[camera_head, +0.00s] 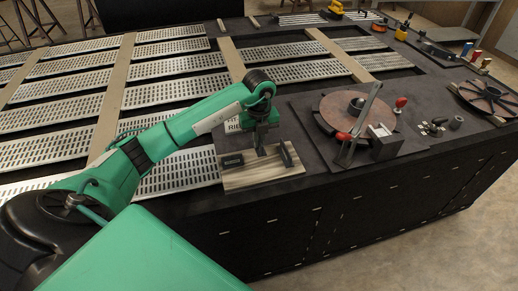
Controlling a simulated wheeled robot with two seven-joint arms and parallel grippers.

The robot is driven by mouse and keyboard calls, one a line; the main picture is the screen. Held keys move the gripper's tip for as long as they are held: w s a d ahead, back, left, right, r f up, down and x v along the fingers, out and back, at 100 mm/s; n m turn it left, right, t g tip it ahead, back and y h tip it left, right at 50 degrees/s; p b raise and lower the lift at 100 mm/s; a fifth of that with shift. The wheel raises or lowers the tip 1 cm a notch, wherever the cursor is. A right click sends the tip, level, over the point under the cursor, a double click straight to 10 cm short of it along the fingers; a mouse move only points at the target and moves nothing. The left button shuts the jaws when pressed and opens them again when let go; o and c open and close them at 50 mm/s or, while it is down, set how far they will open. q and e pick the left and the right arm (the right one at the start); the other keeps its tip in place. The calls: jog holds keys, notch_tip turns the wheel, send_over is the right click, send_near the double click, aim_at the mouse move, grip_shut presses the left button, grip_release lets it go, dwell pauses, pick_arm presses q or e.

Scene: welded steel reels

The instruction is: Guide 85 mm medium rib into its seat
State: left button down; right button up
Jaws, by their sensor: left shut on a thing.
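My left gripper (262,146) points down over a pale wooden board (262,178) near the table's front edge. It is shut on a thin dark plate, which appears to be the medium rib; the fingers hide most of it, and I cannot tell whether it touches the board. Another dark upright plate (288,155) stands on the board just right of the gripper. A reddish-brown steel disc (330,118) with a round hub (356,105) lies on a dark base plate to the right, apart from the gripper. My right gripper is not in view.
A small black block (232,161) lies on the board's left. A lever clamp (366,110) with a red grip and a grey block (386,146) stand at the disc. A spoked reel (488,97) and small parts (434,127) lie farther right. Slotted metal strips (180,88) cover the left.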

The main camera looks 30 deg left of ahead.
aim_at(259, 161)
pick_arm(q)
notch_tip(259, 161, down, 2)
jog(key=shift+f, duration=0.2)
notch_tip(259, 161, down, 3)
jog(key=shift+p, duration=0.85)
jog(key=shift+f, duration=0.35)
jog(key=c, duration=2)
grip_release()
jog(key=shift+b, duration=0.3)
jog(key=shift+c, duration=0.2)
jog(key=o, duration=0.4)
jog(key=shift+o, duration=0.2)
jog(key=shift+d, duration=0.1)
